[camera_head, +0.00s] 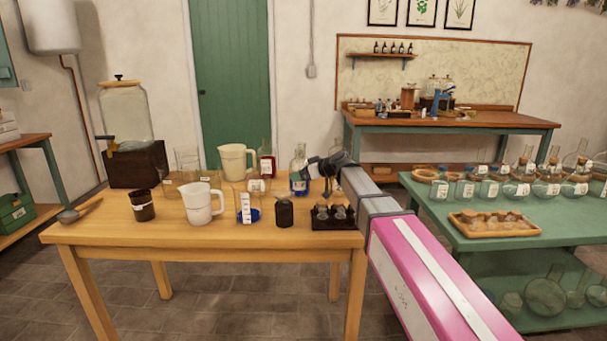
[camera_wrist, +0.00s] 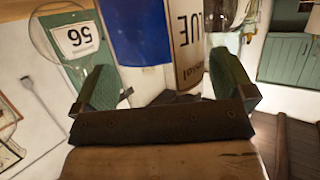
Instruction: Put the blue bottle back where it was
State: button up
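The blue bottle (camera_head: 299,183) is clear glass with blue liquid low inside. It stands upright at the right back part of the wooden table. My gripper (camera_head: 322,169) is at its right side, at about neck height. In the wrist view the bottle (camera_wrist: 140,32) shows large, with blue liquid and a pale label with part of the word "BLUE". It lies between and beyond the green-padded fingers of my gripper (camera_wrist: 167,85), which are wide apart. I cannot make out clear contact with either pad.
The wooden table (camera_head: 90,230) also holds white jugs (camera_head: 203,204), a dark jar (camera_head: 284,213), a black rack (camera_head: 333,216) and a red-liquid bottle (camera_head: 266,163) close left of the blue one. A green table (camera_head: 470,232) with flasks stands right; a workbench (camera_head: 450,123) stands behind.

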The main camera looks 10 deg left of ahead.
jog(key=shift+r, duration=0.1)
jog(key=v, duration=1.2)
